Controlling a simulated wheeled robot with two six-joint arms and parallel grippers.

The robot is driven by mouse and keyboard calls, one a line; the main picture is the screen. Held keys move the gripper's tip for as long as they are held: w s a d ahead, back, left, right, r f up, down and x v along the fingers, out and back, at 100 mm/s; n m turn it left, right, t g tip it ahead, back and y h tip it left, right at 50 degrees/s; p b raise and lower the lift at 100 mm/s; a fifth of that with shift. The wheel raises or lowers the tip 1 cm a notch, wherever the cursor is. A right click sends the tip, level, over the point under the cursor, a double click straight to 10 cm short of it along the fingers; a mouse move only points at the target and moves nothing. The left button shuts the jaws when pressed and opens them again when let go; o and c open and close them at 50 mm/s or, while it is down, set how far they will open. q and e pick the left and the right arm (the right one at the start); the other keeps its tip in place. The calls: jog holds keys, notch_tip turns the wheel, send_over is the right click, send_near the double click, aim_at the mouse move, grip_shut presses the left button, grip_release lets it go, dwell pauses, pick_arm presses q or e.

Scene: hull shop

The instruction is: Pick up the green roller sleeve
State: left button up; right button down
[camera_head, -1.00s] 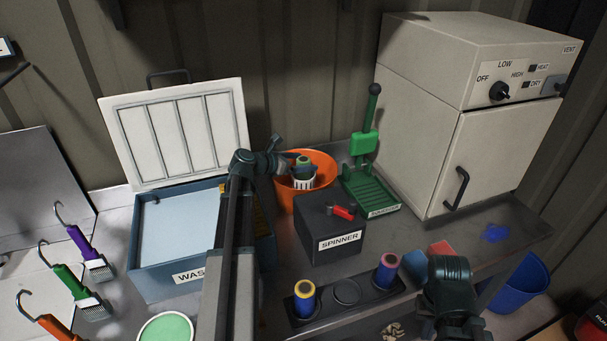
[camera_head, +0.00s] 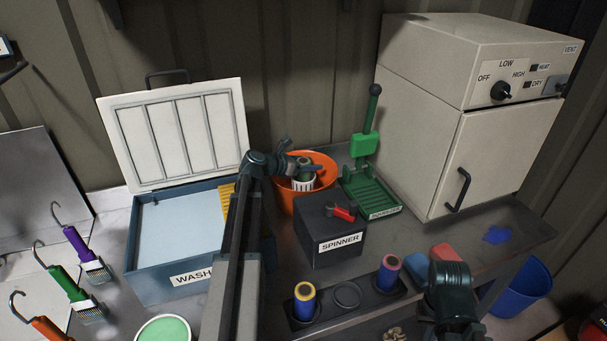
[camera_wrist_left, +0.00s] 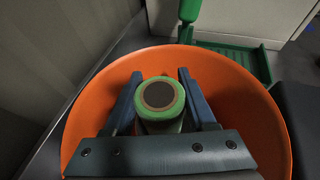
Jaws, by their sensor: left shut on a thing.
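The green roller sleeve (camera_wrist_left: 160,98) stands upright, seen end-on with a dark core, inside the orange bucket (camera_wrist_left: 235,105). My left gripper (camera_head: 306,168) reaches into the bucket from the left. In the left wrist view its fingers (camera_wrist_left: 160,100) lie on both sides of the sleeve, shut on it. The sleeve's lower part is hidden. My right arm (camera_head: 452,290) is at the lower right; its fingertips do not show.
The black spinner box (camera_head: 325,225) stands just in front of the bucket, the green squeezer (camera_head: 372,190) to its right. The blue wash tank (camera_head: 165,285) with raised lid is left. A rack (camera_head: 330,312) with two rollers is in front. A large cabinet (camera_head: 440,150) stands right.

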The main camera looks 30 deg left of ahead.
pick_arm(q)
jog(key=shift+r, duration=0.1)
notch_tip(320, 180, up, 10)
jog(key=p, duration=1)
